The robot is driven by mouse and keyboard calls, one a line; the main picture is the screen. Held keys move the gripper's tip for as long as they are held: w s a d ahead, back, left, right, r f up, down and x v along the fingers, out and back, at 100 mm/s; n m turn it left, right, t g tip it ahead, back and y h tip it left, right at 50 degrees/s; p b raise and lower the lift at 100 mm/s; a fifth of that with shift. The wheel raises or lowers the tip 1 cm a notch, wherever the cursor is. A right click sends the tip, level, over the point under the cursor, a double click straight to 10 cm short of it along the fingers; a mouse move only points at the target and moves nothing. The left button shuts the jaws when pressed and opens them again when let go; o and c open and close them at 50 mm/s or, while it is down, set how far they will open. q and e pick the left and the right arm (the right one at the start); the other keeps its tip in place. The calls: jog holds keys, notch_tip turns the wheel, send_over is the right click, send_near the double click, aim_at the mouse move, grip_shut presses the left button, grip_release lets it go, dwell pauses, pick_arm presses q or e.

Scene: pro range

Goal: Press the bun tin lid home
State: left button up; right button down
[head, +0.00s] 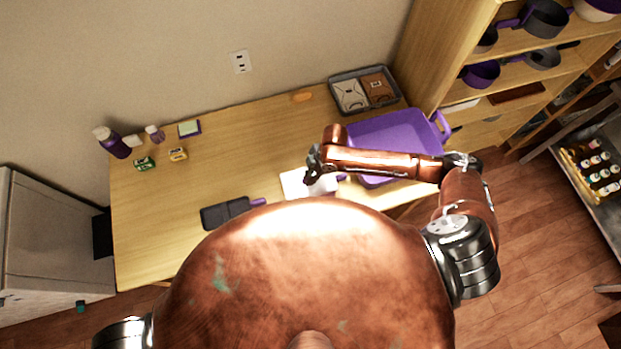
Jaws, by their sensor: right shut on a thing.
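My right gripper (313,170) is over the front of the wooden table, at the end of the copper arm coming in from the right. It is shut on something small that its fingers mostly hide. A white flat thing (293,184) lies just below and left of it, with a bit of purple (341,177) to the right. My left gripper is out of view.
A large purple tray (388,132) stands right of the gripper, under my forearm. A grey tray (335,79) with two packets is behind. A purple bottle (113,143) and small boxes stand at the back left. The table's middle (225,160) is clear. Shelves are at right.

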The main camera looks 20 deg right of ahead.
jog(key=shift+p, duration=0.35)
jog(key=shift+f, duration=0.5)
dwell(0.6)
jog(key=shift+s+f, duration=0.1)
dwell(1.9)
jog(key=c, duration=1.9)
grip_release()
jog(key=shift+r+p, duration=4.1)
jog(key=shift+r, duration=0.05)
jog(key=shift+f, duration=0.1)
